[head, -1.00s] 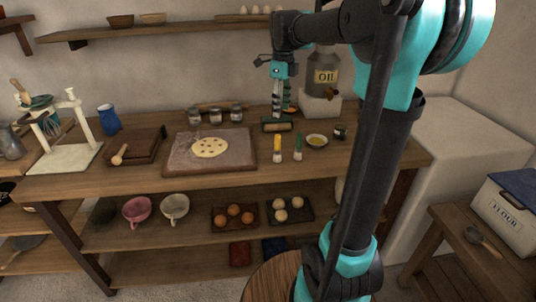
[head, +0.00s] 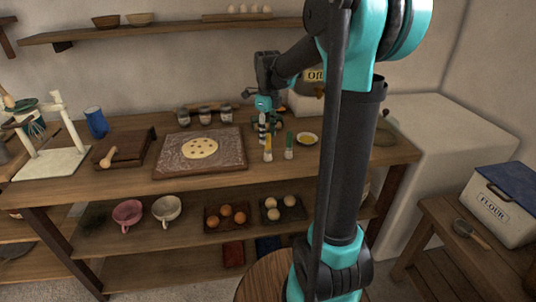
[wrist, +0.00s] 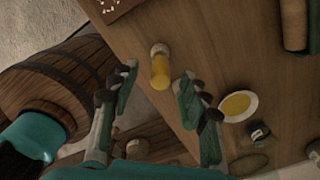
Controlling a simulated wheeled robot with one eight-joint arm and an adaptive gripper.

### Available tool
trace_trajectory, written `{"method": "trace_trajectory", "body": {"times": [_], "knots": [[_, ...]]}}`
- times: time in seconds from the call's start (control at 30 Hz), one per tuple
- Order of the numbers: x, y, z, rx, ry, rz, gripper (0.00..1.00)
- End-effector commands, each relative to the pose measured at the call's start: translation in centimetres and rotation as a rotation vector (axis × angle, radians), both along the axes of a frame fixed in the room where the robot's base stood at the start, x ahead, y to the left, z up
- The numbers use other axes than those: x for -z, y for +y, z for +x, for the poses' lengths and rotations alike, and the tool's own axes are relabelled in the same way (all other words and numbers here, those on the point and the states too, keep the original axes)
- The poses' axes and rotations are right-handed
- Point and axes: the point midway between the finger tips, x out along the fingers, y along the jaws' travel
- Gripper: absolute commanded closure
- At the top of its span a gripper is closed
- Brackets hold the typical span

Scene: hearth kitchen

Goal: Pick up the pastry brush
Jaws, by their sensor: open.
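Two small upright items with pale lower ends stand at the table's front: a yellow-topped one (head: 267,155) and a green-topped one (head: 289,153). I cannot tell for certain which is the pastry brush. My gripper (head: 262,138) points down over the table beside the yellow-topped item in the head view. In the wrist view my open gripper (wrist: 158,80) is empty. The yellow-topped item (wrist: 159,68) shows in the gap between its fingertips, apart from both. The green-topped one is not clearly seen there; the right finger may hide it.
A dish of yellow oil (head: 307,138) stands right of the two items. A board with dough (head: 165,168) lies to the left. Jars (head: 205,116) stand behind it. A round wooden barrel (wrist: 50,85) is below the table's front edge.

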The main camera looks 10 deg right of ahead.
Motion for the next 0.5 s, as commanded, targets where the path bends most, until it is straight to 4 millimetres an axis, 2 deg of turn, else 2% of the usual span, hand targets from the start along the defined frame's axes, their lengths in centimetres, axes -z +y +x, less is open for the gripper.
{"method": "trace_trajectory", "body": {"times": [0.3,0.5], "knots": [[3.9,-0.1,0.0,0.000,0.000,0.000,0.53],[5.1,-0.1,0.0,0.000,0.000,0.000,0.53]]}}
